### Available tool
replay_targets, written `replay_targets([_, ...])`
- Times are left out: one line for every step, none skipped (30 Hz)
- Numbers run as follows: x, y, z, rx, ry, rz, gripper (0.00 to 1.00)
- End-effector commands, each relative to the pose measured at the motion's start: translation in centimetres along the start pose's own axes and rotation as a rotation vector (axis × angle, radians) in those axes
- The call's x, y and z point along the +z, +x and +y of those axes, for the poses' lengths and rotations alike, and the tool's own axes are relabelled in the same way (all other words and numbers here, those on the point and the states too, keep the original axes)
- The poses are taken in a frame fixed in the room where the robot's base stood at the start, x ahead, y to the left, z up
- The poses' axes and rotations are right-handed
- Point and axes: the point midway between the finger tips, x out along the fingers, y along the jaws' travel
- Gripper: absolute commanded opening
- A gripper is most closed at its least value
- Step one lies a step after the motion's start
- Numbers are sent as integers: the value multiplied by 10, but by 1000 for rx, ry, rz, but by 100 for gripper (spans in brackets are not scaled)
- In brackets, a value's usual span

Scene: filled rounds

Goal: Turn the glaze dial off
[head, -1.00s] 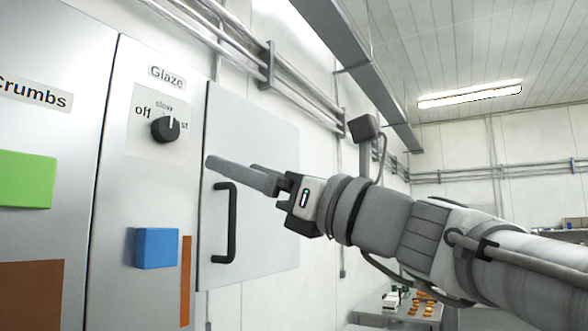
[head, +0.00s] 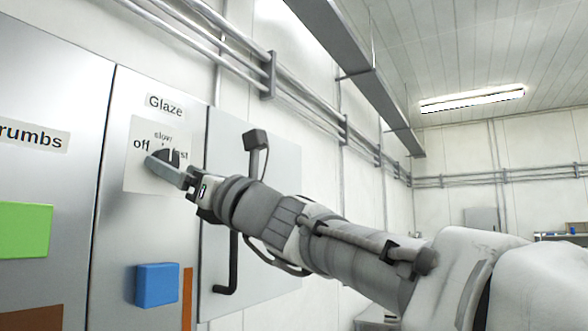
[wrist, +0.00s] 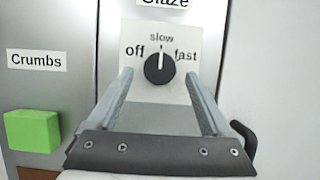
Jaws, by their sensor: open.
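The glaze dial (wrist: 159,70) is a round black knob with a white pointer line on a pale plate (wrist: 186,32) marked off, slow and fast. In the wrist view its pointer is straight up, toward slow. In the head view the dial (head: 170,157) is partly hidden behind my gripper. My gripper (head: 168,168) is at the dial's front in the head view. In the wrist view my gripper (wrist: 160,75) is open, with one finger on each side of the dial and slightly below it. I cannot tell whether the fingers touch it.
A blue block-like button (head: 157,285) sits below the dial on the same panel. A green one (head: 25,230) is on the Crumbs panel to the left. A black door handle (head: 232,265) is right of the dial, partly behind my arm.

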Motion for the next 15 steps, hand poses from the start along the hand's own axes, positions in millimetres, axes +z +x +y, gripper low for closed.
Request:
replay_targets([2, 6, 0, 2, 1, 0, 84])
replay_targets([1, 9, 0, 1, 1, 0, 84])
replay_targets([1, 11, 0, 1, 1, 0, 84])
replay_targets([1, 13, 0, 0, 1, 0, 84])
replay_targets([0, 14, 0, 0, 1, 0, 84])
replay_targets([0, 16, 0, 1, 1, 0, 84])
replay_targets([0, 16, 0, 1, 1, 0, 84])
replay_targets([0, 16, 1, 1, 0, 0, 84])
replay_targets([0, 17, 1, 1, 0, 0, 84])
replay_targets([0, 17, 1, 1, 0, 0, 84])
replay_targets([0, 16, 1, 1, 0, 0, 84])
replay_targets([0, 16, 1, 1, 0, 0, 84])
replay_targets([0, 16, 1, 0, 0, 0, 84])
replay_targets([0, 16, 0, 0, 0, 0, 84])
replay_targets([0, 16, 0, 0, 0, 0, 82])
